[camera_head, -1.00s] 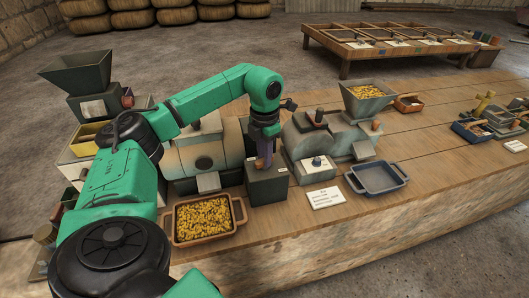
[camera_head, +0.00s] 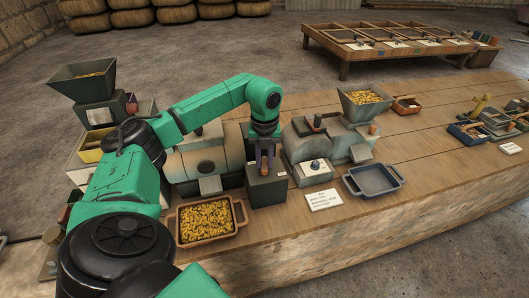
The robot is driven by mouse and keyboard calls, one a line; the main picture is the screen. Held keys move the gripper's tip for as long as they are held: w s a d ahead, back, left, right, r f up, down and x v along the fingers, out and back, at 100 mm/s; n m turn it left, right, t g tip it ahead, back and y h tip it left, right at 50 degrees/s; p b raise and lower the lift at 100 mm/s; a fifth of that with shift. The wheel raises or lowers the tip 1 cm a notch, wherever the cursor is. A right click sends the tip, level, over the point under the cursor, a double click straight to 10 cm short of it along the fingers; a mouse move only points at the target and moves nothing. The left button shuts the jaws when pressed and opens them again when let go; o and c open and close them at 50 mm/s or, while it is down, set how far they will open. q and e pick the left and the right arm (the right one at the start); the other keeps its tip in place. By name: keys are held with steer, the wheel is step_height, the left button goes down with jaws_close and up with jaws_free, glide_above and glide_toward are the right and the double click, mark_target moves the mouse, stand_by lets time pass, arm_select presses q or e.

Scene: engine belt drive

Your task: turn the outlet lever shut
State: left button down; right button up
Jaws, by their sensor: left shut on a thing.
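My left gripper (camera_head: 265,148) points down over a dark grey box (camera_head: 268,188) at the middle of the bench. It is shut on a small brown lever handle (camera_head: 265,167) at the top of that box. The fingers hide part of the handle, so its exact angle is hard to tell. I take this for the outlet lever. The box stands between a pale rounded machine (camera_head: 203,167) on its left and a grey machine (camera_head: 327,143) on its right. My right gripper is not in view.
A brown tray of yellow pieces (camera_head: 243,228) stands in front of the pale machine. An empty blue-grey tray (camera_head: 374,180) and a white card (camera_head: 323,200) lie to the right. Hoppers with yellow pieces stand at left (camera_head: 83,82) and right (camera_head: 365,100).

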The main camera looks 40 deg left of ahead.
arm_select(q)
steer(key=shift+w+r+n, duration=0.1)
steer(key=shift+r+n, duration=0.05)
steer(key=shift+n, duration=1.15)
steer(key=c, duration=0.7)
jaws_free()
